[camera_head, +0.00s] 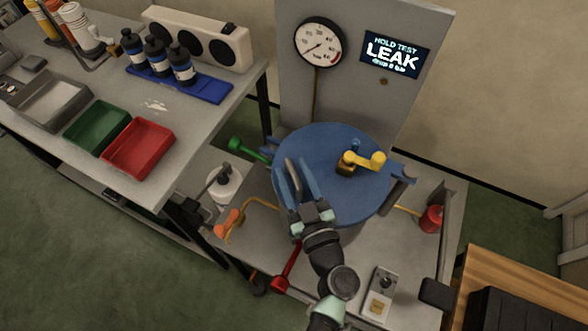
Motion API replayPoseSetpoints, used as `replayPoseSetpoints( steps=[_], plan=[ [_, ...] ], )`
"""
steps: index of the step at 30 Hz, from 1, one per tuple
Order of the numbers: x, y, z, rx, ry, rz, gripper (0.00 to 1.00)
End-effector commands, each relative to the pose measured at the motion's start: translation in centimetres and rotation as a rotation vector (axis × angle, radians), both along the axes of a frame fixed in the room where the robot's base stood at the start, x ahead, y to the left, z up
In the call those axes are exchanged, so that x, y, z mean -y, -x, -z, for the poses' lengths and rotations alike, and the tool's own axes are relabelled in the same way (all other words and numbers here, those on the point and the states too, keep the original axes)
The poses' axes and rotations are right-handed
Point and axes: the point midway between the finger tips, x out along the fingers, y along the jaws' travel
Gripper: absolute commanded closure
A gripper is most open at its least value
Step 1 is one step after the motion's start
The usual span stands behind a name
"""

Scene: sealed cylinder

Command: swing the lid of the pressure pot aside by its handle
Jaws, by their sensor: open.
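The pressure pot's round blue lid (335,195) lies flat on top of the pot at the picture's centre. A grey bar handle (293,177) stands on the left part of the lid. My gripper (295,182) is open over the left part of the lid, its two blue fingers reaching up toward the handle. The fingers overlap the handle in this view, and I cannot tell whether they touch it. A yellow lever (364,161) sits on the lid's right part. My wrist hides the pot's front.
A panel behind carries a gauge (320,43) and a screen (395,54) reading "HOLD TEST LEAK". Green (240,147), orange (228,222) and red (287,270) handles surround the pot. A workbench (170,105) with trays stands left; a wooden surface (520,275) is at lower right.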

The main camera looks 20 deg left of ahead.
Motion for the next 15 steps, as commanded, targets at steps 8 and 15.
replayPoseSetpoints(
  steps=[8, 15],
  plan=[
    [-0.09, -0.08, 0.02, 0.000, 0.000, 0.000, 0.52],
    [-0.05, -0.07, 0.01, 0.000, 0.000, 0.000, 0.95]
  ],
)
